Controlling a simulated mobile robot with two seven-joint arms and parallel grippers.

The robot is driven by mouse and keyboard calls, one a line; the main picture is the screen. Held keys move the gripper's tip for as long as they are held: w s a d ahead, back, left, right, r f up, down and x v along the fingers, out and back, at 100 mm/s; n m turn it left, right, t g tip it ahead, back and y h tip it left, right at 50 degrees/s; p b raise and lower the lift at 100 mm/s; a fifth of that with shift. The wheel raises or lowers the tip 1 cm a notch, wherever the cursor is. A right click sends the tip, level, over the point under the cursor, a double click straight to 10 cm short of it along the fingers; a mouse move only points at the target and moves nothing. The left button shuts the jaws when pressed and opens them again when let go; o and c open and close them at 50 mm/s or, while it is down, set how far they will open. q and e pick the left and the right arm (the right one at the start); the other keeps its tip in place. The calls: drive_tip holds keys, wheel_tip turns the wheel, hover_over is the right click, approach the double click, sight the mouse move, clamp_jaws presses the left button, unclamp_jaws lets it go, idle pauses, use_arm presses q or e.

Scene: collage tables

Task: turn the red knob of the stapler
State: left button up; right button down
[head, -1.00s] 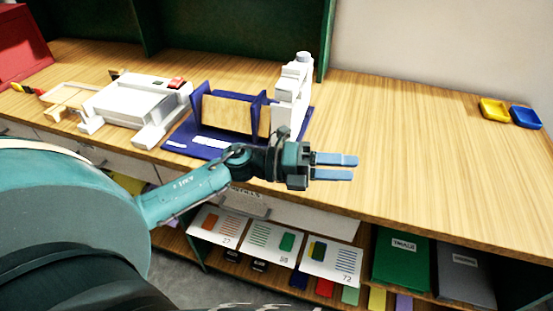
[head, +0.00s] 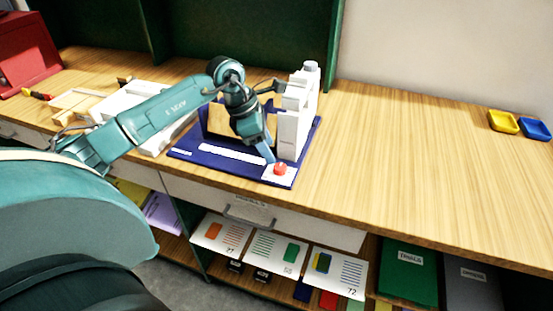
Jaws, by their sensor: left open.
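The stapler is a white upright machine (head: 292,120) on a dark blue base (head: 215,163) with blue guides. Its red knob (head: 280,169) sits on a white plate at the base's front right corner. My left gripper (head: 269,157) points down just behind and left of the knob, its blue fingers close to it. I cannot tell whether a finger touches the knob. The gripper is open, though its fingers overlap in this view. My left arm hides part of the blue guides and the wooden block. My right gripper is out of view.
A white machine (head: 148,133) stands left of the stapler, partly behind my arm. A yellow tray (head: 503,121) and a blue tray (head: 535,129) lie at the far right. The wooden tabletop between is clear. Printed cards (head: 277,248) and binders sit on the shelf below.

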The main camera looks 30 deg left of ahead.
sight(279, 166)
use_arm(q)
drive_tip(key=x, duration=0.6)
drive_tip(key=shift+f+p, duration=0.1)
drive_tip(key=shift+p, duration=0.3)
drive_tip(key=shift+c, duration=0.2)
drive_tip(key=c, duration=0.9)
